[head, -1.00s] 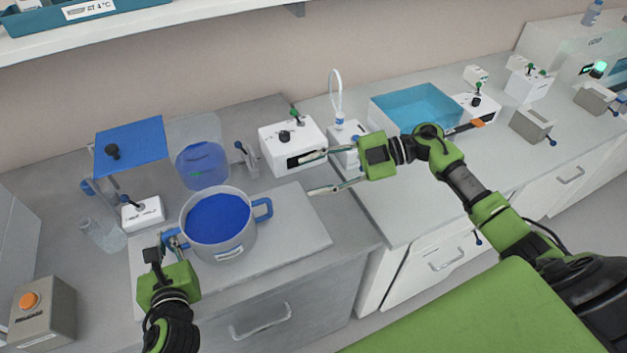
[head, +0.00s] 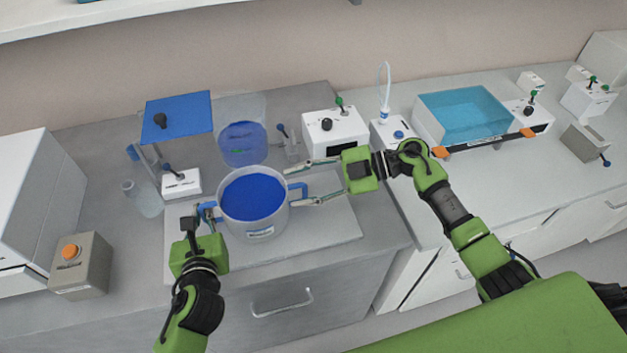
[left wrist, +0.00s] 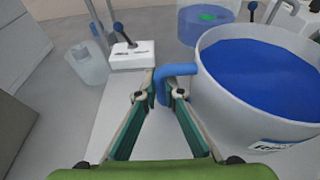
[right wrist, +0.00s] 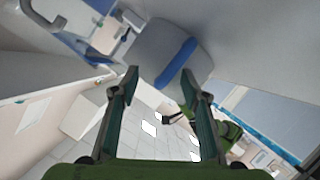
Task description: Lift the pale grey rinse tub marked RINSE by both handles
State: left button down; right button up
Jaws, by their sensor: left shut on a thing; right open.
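The pale grey tub (head: 238,226) holds blue liquid and stands upright on a light board. A blue handle sticks out on each side. Its front label is too small to read. My left gripper (head: 207,212) is shut on the tub's left handle; in the left wrist view the blue handle (left wrist: 176,69) lies between the fingertips. My right gripper (head: 290,187) is open, with its fingers spread on either side of the right handle (head: 304,190). In the right wrist view the blue handle (right wrist: 177,62) shows just ahead of and between the open fingertips.
A clear vessel of blue liquid (head: 242,145) and a white box with a knob (head: 335,130) stand behind the tub. A small white lever box (head: 181,182) and a glass beaker (head: 144,198) are left. A grey box with an orange button (head: 82,265) is front left.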

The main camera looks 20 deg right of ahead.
jog(key=shift+a, duration=0.1)
grip_shut()
dwell(0.5)
